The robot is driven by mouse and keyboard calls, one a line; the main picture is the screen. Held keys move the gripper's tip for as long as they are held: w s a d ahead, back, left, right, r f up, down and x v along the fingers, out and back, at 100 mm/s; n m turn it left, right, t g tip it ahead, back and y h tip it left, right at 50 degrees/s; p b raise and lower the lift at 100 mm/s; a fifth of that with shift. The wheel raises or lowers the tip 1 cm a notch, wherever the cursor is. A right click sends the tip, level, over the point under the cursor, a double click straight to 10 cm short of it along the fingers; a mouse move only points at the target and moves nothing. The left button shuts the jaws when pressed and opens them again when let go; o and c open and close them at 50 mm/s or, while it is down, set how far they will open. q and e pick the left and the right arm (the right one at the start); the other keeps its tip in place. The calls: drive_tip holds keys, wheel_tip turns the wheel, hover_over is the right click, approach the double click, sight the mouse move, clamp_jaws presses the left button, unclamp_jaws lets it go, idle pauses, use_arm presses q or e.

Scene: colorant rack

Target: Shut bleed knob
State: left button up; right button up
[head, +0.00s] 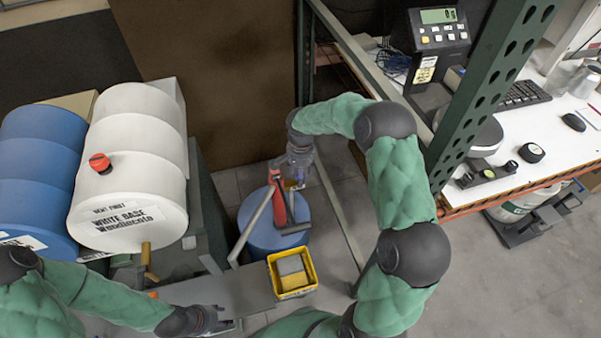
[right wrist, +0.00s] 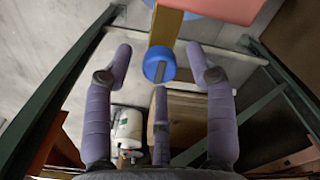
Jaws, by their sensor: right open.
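A blue round knob (right wrist: 160,64) with a dark bar across its face sits on a yellow-brown stem in the right wrist view. It appears to be the bleed knob. My right gripper (right wrist: 158,52) is open, its fingers spread on both sides of the knob, with visible gaps. In the head view my right gripper (head: 298,174) is at the red pump (head: 281,207) above a blue drum (head: 266,230); the knob is small there. My left gripper (head: 214,320) is low over the grey bench, away from the pump; its finger spacing is unclear.
A white drum (head: 130,165) with a red cap (head: 100,163) and a blue drum (head: 38,170) lie at left. A yellow bin (head: 292,274) stands before the pump. A green rack post (head: 487,95) and a white worktop (head: 545,135) are right.

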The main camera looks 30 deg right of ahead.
wheel_tip(320, 180, up, 12)
idle(0.5)
drive_tip(key=shift+f, duration=0.1)
